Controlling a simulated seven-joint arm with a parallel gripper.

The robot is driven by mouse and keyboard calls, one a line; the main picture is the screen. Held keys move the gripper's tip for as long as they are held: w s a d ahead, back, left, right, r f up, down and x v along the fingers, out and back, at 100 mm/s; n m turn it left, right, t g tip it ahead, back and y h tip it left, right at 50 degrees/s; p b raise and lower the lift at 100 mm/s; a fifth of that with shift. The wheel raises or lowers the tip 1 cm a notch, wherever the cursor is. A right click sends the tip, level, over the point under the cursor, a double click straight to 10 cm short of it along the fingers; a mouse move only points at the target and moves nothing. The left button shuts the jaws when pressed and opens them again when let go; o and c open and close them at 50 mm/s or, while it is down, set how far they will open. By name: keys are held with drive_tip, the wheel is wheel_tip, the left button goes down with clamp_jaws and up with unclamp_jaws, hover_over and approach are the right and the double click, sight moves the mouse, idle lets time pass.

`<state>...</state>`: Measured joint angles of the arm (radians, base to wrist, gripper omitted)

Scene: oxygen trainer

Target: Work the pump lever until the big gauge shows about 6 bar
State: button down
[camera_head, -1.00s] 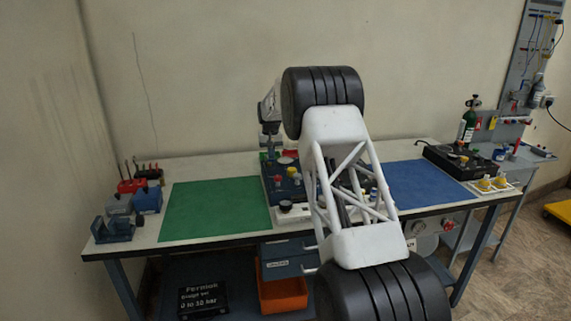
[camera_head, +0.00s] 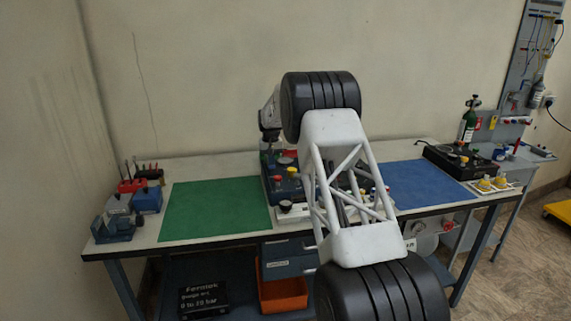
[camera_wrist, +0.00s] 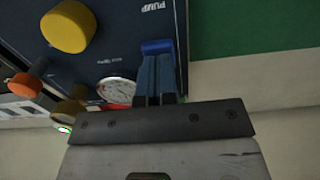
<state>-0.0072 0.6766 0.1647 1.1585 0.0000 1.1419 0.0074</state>
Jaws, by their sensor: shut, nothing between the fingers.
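The dark blue pump panel (camera_wrist: 105,30) fills the upper left of the wrist view, with the word PUMP upside down near its top edge. My gripper (camera_wrist: 157,58) is shut over the panel beside that word. A bright blue piece (camera_wrist: 157,46) shows at the fingertips; I cannot tell whether it is a fingertip pad or part of the pump lever. A white round gauge (camera_wrist: 117,90) is left of the fingers, partly hidden by the gripper mount. I cannot read its needle or tell if it is the big one. In the head view my arm hides much of the panel (camera_head: 270,190).
A big yellow knob (camera_wrist: 68,26) and an orange knob (camera_wrist: 25,86) stand left of my fingers. A green mat (camera_head: 215,210) lies left of the panel and a blue mat (camera_head: 430,185) right of it, both clear. A vise (camera_head: 115,228) stands at the bench's left end.

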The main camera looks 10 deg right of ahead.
drive_tip(key=shift+f, duration=0.4)
drive_tip(key=shift+r, duration=2)
drive_tip(key=shift+f, duration=0.1)
